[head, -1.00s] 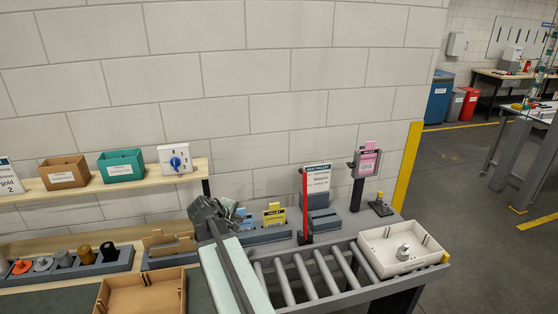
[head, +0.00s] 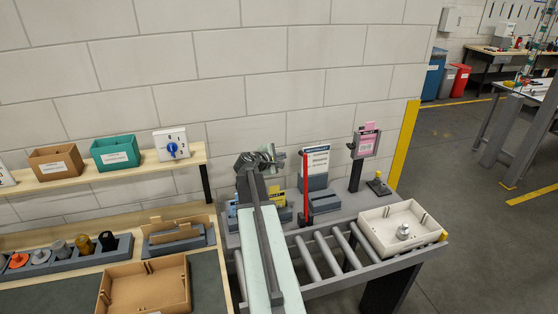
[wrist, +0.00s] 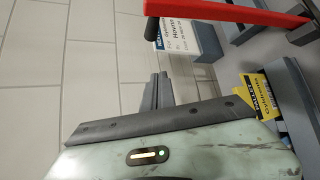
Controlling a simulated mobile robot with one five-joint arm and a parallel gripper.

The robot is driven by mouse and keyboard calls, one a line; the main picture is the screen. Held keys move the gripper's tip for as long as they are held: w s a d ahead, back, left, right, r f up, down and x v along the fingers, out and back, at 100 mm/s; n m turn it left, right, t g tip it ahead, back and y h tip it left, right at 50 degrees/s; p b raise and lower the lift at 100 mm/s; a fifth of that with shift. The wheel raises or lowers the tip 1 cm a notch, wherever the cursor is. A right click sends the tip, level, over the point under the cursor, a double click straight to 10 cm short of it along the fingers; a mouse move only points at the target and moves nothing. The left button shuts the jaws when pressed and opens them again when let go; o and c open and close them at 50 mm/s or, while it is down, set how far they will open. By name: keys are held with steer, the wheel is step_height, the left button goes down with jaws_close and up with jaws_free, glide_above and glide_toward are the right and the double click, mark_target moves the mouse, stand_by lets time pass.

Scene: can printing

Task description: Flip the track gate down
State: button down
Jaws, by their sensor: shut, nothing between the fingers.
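The track gate (head: 306,187) is a red bar standing upright at the back edge of the grey roller track (head: 335,262) in the head view. In the wrist view the red bar (wrist: 235,12) crosses the top right. My gripper (head: 268,157) is raised to the left of the gate, apart from it. In the wrist view my gripper (wrist: 157,90) shows its dark fingers shut together with nothing between them. My arm hides part of the track's left end.
A cream tray (head: 372,232) holding a metal piece sits at the track's right end. A white sign (head: 316,160) stands behind the gate. A yellow card (wrist: 260,97) is right of my gripper in the wrist view. A brown tray (head: 112,300) lies at left.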

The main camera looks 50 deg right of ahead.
steer(key=s+d, duration=0.1)
steer(key=d, duration=0.1)
steer(key=s+d, duration=0.2)
steer(key=shift+d+f+p, duration=0.1)
steer(key=shift+d+p, duration=0.15)
steer(key=shift+p, duration=0.05)
